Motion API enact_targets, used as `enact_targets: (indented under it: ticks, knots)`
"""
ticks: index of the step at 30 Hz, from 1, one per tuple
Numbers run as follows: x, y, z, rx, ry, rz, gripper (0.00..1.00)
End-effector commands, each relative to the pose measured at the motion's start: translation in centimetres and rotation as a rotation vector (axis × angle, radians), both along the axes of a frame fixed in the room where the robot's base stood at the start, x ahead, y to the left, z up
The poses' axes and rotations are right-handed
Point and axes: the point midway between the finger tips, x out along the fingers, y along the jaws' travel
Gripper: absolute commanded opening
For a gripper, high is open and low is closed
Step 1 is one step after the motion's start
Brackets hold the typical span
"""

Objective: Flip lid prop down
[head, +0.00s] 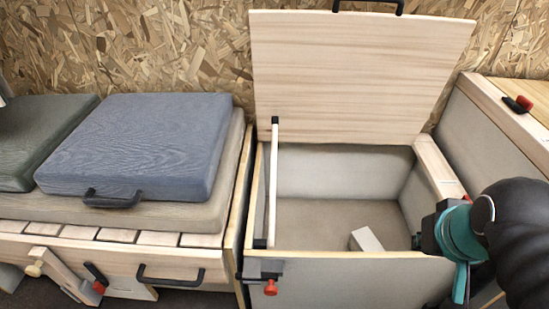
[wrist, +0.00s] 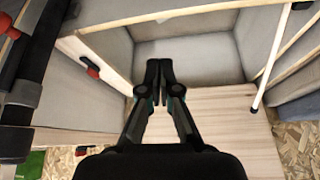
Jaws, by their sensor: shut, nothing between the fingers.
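The lid prop (head: 273,185) is a thin white rod with black ends. It stands nearly upright at the left side of the open box, its top end at the lid and its lower end at the front left corner. It also shows at the right of the wrist view (wrist: 276,62). The wooden lid (head: 355,75) stands raised against the back wall; part of it shows in the wrist view (wrist: 235,120). My gripper (head: 418,241) is at the box's right side, far across from the prop. In the wrist view its fingers (wrist: 159,68) are together and empty.
The open box (head: 350,270) has grey lining and a small white block (head: 367,240) inside. A red-knobbed latch (head: 270,287) sits on its front left corner. A blue cushion (head: 140,145) lies on the left bench. A wooden side panel (head: 505,120) stands at right.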

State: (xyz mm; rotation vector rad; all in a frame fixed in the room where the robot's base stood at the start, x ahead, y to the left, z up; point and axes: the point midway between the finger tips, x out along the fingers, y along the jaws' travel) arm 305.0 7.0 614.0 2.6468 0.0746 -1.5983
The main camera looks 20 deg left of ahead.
Motion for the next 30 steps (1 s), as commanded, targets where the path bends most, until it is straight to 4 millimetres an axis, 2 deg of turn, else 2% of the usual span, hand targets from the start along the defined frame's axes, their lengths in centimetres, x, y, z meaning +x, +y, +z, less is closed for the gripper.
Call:
enact_targets:
  ticks: [5, 8, 12, 18, 21, 24, 27, 30]
  knots:
    - [4.1, 3.6, 2.8, -0.064, 0.034, 0.271, 0.00]
    - [7.0, 6.7, 4.3, -0.111, 0.051, 0.475, 0.00]
    - [10.8, 11.7, 5.7, -0.174, 0.063, 0.764, 0.00]
    - [14.9, 20.1, 6.4, -0.254, 0.059, 1.164, 0.00]
    - [16.0, 23.8, 6.2, -0.284, 0.052, 1.326, 0.00]
    - [16.7, 26.6, 6.0, -0.305, 0.041, 1.444, 0.00]
    - [17.0, 28.3, 5.8, -0.318, 0.034, 1.517, 0.00]
    - [17.1, 29.0, 5.7, -0.324, 0.031, 1.549, 0.00]
